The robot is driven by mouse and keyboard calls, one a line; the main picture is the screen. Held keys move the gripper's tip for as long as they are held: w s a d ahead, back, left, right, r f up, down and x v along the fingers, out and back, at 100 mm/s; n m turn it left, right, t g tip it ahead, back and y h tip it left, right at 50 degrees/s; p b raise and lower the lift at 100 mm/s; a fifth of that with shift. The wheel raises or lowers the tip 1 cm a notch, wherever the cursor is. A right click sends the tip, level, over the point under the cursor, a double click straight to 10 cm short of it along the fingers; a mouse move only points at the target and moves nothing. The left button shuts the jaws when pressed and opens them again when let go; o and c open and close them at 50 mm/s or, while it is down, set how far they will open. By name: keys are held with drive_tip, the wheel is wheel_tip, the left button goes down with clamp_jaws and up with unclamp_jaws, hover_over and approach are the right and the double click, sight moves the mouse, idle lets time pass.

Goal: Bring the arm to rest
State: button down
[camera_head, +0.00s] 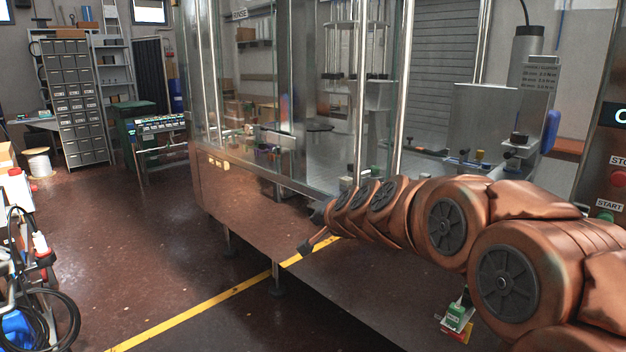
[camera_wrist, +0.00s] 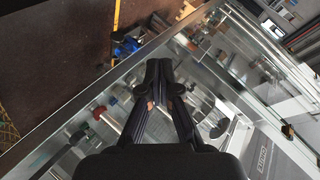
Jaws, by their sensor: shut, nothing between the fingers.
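My copper-coloured arm reaches in from the right of the head view, stretched out roughly level in front of the machine. My gripper (camera_head: 308,244) is at its left end, small and partly hidden by the wrist links. In the wrist view my gripper (camera_wrist: 158,68) has its dark fingers together at the tips, with nothing between them. The glass-sided filling machine (camera_head: 260,205) stands behind the arm in the head view.
A control panel with a red stop button (camera_head: 618,177) stands at the right edge. A black hose (camera_head: 70,305) and bottles are at the lower left. The floor (camera_head: 130,225) between is clear.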

drive_tip(key=s+d+f+n+g+h, duration=0.1)
drive_tip(key=s+d+f+g, duration=0.3)
drive_tip(key=s, duration=1.2)
drive_tip(key=s+d+f+n+g+h, duration=0.2)
drive_tip(key=s+d+f+g, duration=0.3)
drive_tip(key=s, duration=1.2)
drive_tip(key=s+d+f+n+g+h, duration=0.1)
drive_tip(key=s+d+f+n+g, duration=0.3)
drive_tip(key=s, duration=1.2)
drive_tip(key=d+f, duration=0.3)
drive_tip(key=shift+s+d, duration=0.15)
drive_tip(key=shift+d, duration=0.2)
